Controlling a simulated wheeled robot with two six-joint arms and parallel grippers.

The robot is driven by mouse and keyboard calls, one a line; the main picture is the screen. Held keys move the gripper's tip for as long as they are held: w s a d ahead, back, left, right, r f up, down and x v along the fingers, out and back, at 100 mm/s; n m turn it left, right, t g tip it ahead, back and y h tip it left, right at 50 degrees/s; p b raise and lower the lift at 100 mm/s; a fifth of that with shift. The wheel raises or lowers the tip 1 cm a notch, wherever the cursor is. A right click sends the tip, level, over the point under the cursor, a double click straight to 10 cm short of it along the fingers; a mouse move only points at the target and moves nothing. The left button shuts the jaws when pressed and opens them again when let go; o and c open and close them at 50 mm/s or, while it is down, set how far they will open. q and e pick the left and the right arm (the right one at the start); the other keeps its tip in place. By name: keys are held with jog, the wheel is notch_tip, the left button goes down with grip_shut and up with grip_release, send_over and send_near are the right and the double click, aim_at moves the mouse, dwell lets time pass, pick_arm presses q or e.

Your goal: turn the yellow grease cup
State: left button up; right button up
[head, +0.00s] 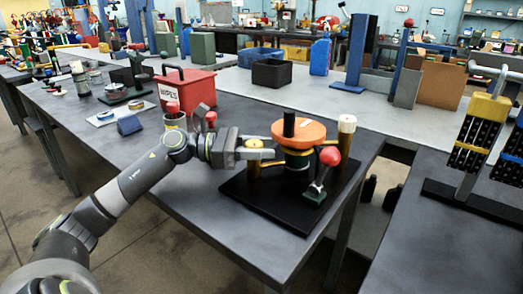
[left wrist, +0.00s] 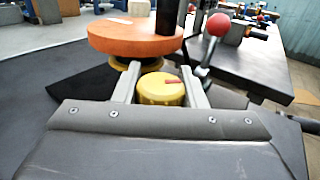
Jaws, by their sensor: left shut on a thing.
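The yellow grease cup (left wrist: 160,90) has a round cap with a red mark on top, pointing right in the left wrist view. In the head view the cup (head: 254,144) stands at the left side of an orange-topped device (head: 299,132) on a black base plate (head: 250,205). My left gripper (head: 256,154) reaches in from the left, its fingers on either side of the cup. In the left wrist view the left gripper (left wrist: 162,84) is shut on the cup. My right gripper is not in view.
A red-balled lever (head: 329,157) and a white-capped post (head: 346,124) stand right of the orange disc. A red WIPES box (head: 187,88) sits behind my left arm. The grey table (head: 190,205) is clear at the front left.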

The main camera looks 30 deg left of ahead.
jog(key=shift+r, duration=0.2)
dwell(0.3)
pick_arm(q)
jog(key=o, duration=1)
jog(key=shift+a, duration=0.1)
jog(key=shift+s+a, duration=0.25)
jog(key=shift+a, duration=0.15)
jog(key=v, duration=0.7)
jog(key=shift+s+a, duration=0.2)
jog(key=shift+a, duration=0.1)
jog(key=p+v, duration=0.2)
jog(key=v, duration=0.4)
jog(key=shift+s+a, duration=0.15)
jog(key=shift+a, duration=0.1)
jog(key=shift+v, duration=1.05)
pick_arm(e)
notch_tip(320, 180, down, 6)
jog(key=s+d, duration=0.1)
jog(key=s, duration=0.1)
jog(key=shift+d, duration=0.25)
